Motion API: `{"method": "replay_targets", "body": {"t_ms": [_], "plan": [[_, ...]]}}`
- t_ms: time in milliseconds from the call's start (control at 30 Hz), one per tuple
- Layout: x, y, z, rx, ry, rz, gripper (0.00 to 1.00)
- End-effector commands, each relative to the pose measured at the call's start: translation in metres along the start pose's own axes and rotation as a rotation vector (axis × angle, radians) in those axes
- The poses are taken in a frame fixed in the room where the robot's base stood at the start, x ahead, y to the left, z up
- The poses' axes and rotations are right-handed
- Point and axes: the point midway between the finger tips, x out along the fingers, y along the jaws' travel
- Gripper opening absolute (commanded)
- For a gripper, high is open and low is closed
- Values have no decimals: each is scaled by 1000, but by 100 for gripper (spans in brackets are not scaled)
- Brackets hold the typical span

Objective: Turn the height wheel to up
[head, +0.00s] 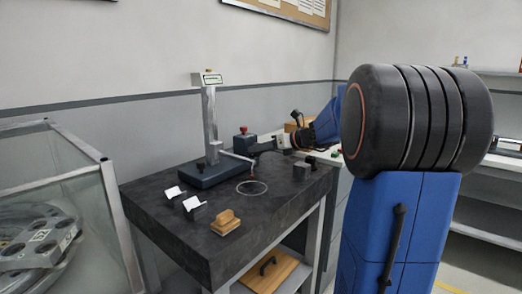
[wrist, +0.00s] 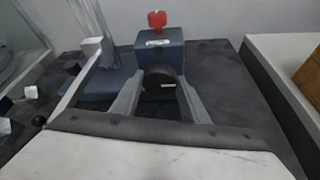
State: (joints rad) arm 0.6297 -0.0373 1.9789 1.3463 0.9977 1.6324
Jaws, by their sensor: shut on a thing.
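The height wheel (wrist: 158,82) is a dark round knob on the face of a blue-grey block (wrist: 172,58), with a pale mark pointing right. A red knob (wrist: 157,20) tops the block, and a small white label, too small to read, sits above the wheel. My gripper (wrist: 160,88) has one finger on each side of the wheel and is shut on it. In the head view my gripper (head: 259,149) is at the right side of the measuring stand (head: 210,120), which has a grey column and a display. The wheel is hidden there.
The stand is on a dark stone table (head: 185,235). A wooden block (head: 226,222), two small white-faced holders (head: 192,203) and a dark cube (head: 302,171) also sit on it. A thin arm (wrist: 75,88) with a dark ball end reaches out left of my gripper. A glass case (head: 60,190) stands left.

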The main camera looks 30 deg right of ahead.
Motion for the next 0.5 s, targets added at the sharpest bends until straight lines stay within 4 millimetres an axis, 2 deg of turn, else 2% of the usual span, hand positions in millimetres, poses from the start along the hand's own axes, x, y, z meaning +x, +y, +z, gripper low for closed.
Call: {"method": "replay_targets", "body": {"t_ms": [267,500], "plan": [[0,2,0,-105,0,-42,18],[0,4,0,-291,-1,-120,18]]}}
